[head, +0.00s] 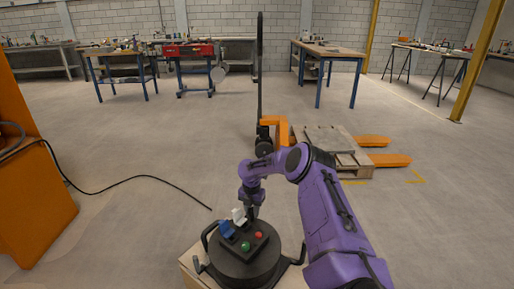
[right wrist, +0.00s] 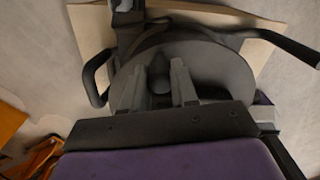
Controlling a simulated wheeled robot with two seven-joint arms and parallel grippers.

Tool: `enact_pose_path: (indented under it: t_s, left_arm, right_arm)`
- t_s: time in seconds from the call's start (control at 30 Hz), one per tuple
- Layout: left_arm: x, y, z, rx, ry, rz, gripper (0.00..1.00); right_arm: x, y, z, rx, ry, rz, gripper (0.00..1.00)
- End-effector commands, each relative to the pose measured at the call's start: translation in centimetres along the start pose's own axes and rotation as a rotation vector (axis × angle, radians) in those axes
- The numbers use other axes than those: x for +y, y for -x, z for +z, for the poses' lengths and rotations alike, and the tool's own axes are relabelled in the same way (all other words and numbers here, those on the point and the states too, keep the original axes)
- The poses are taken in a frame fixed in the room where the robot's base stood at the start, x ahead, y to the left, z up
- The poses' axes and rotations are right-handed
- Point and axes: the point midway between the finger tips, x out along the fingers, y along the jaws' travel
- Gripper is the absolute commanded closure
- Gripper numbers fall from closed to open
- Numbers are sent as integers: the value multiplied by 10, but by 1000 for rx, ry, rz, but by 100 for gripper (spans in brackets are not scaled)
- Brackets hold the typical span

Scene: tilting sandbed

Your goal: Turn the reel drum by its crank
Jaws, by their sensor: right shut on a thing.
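The dark round reel drum (head: 240,271) stands low at the bottom middle of the head view. Its broad flat face (right wrist: 222,66) fills the middle of the right wrist view. My right gripper (head: 250,212) reaches down over the drum from the right. In the right wrist view its two fingers (right wrist: 162,84) are on either side of a dark upright knob (right wrist: 160,74), which looks like the crank's grip. The gripper is shut on it. The rest of the crank is hard to make out. My left gripper is not in view.
The drum sits on a pale wooden base (head: 193,262) with black curved bars at its sides. Green (head: 245,246) and red (head: 258,235) buttons show near the gripper. A pallet (head: 335,146) on an orange pallet truck stands behind. A black cable (head: 130,180) crosses the floor at left.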

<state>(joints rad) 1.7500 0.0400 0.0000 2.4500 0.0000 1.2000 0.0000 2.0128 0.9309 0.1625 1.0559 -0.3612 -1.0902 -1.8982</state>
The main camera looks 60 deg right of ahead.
Motion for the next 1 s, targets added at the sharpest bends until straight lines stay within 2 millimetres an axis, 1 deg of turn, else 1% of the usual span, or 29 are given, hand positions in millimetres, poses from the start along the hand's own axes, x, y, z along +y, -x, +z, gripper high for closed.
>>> enact_pose_path:
  t_s: [0.03, 0.1, 0.4, 0.93, 0.97, 1.0]
  left_arm:
    - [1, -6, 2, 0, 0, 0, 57]
    - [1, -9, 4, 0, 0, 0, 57]
    - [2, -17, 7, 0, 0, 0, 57]
    - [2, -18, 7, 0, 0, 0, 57]
    - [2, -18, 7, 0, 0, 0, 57]
    - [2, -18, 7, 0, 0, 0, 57]
  right_arm:
    - [4, -2, 1, -6, 30, 0, 100]
    - [9, -2, 0, -7, 71, 0, 100]
    - [21, 0, -4, -8, 180, -1, 100]
    - [24, 2, -4, -9, 203, 1, 100]
    - [24, 2, -4, -9, 203, 1, 69]
    - [24, 2, -4, -9, 203, 1, 56]
